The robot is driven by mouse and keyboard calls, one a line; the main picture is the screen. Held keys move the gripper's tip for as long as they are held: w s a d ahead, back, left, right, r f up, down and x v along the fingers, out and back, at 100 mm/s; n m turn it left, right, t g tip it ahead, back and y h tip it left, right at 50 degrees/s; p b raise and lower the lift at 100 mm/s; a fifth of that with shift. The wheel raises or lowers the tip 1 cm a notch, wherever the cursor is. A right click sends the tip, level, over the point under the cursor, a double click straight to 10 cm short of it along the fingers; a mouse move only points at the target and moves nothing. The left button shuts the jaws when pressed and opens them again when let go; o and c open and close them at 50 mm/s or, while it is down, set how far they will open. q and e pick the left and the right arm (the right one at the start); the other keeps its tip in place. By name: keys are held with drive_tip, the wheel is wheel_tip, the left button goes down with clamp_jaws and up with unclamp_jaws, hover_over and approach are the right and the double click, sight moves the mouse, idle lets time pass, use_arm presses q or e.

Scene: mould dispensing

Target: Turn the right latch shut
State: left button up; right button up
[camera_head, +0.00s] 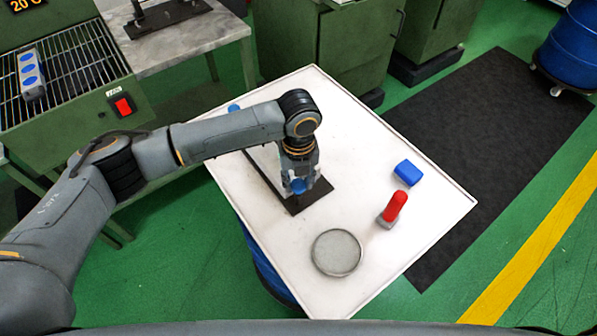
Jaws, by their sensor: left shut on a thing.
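A dark base plate (312,198) lies on the white table top, with a fixture on it mostly hidden behind my left arm. My left gripper (302,183) points down over the plate's near right end. It is shut on a blue knob (298,187), which looks like the right latch; the fingers partly cover it. Another blue knob (234,108) shows at the fixture's far left end, just above my forearm. How far the right latch is turned cannot be made out. My right gripper is not in view.
On the white table (350,110) stand a blue block (405,172), a red-handled tool (395,207) and a round grey dish (337,252). A green machine with a grate (75,75) is at left. Green cabinets stand behind; a blue drum (572,50) is at right.

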sight(299, 184)
use_arm(q)
drive_tip(key=n+p, duration=0.4)
drive_tip(key=n, duration=0.1)
drive_tip(key=n+p, duration=0.2)
drive_tip(key=p, duration=0.1)
drive_tip(key=shift+s+r, duration=0.1)
drive_tip(key=shift+r, duration=0.15)
drive_tip(key=n+p, duration=0.3)
drive_tip(key=n, duration=0.1)
drive_tip(key=shift+f+n+p, duration=0.2)
drive_tip(key=shift+n+p, duration=0.75)
drive_tip(key=shift+n, duration=0.55)
drive_tip(key=o, duration=1.2)
drive_tip(key=shift+c, duration=0.2)
wheel_tip(299, 184, up, 12)
